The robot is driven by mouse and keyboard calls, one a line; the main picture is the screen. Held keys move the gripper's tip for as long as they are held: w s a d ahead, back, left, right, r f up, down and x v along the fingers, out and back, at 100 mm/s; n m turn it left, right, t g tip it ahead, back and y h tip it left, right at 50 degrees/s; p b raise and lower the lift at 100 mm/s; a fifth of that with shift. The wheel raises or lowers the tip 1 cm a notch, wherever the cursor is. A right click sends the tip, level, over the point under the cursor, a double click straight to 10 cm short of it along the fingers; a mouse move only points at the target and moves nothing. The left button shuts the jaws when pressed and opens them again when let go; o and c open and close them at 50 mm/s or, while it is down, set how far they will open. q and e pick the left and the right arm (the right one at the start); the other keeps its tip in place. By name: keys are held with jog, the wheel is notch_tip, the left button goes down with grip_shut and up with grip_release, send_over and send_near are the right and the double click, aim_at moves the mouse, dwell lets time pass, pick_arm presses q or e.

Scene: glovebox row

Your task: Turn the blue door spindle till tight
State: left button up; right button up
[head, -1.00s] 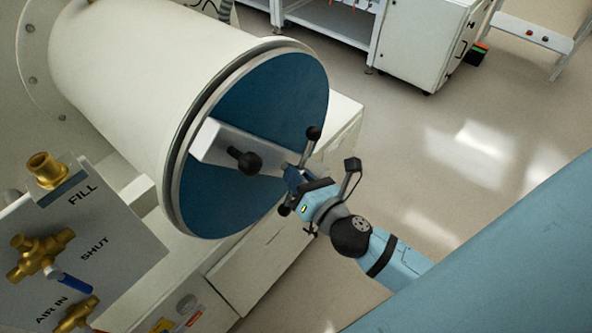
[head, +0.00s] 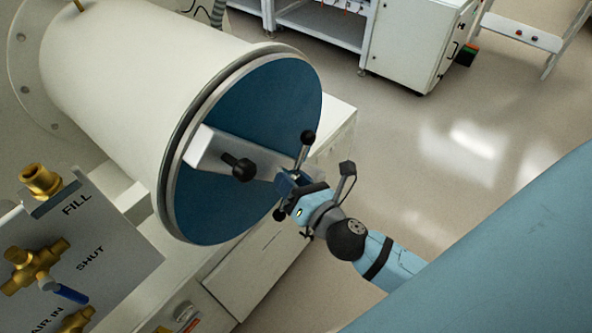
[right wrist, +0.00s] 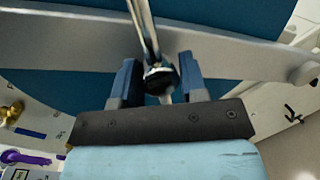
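The round blue door (head: 265,100) closes the end of a large white cylinder. A pale crossbar (head: 205,150) runs across its face, with a black knob (head: 240,168) on it. The spindle's metal rod, tipped with a black ball (head: 308,137), rises beside my right gripper (head: 288,184). Another black ball shows below the gripper. In the right wrist view, the two blue fingers (right wrist: 160,82) stand apart on either side of a dark round end of the metal rod (right wrist: 145,32), with narrow gaps visible. The spindle hub is mostly hidden. My left gripper is out of view.
A grey panel (head: 120,235) with brass valves and labels FILL and SHUT is at the lower left. White cabinets (head: 265,265) stand below the door. A white cabinet (head: 415,40) and bench are at the back. Open floor (head: 450,130) lies right of the door.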

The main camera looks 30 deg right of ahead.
jog(key=shift+s, duration=0.1)
jog(key=s+d+b, duration=0.1)
jog(key=s+b, duration=0.5)
jog(key=s, duration=0.7)
jog(key=shift+s+d, duration=0.25)
jog(key=shift+d, duration=0.05)
dwell(0.3)
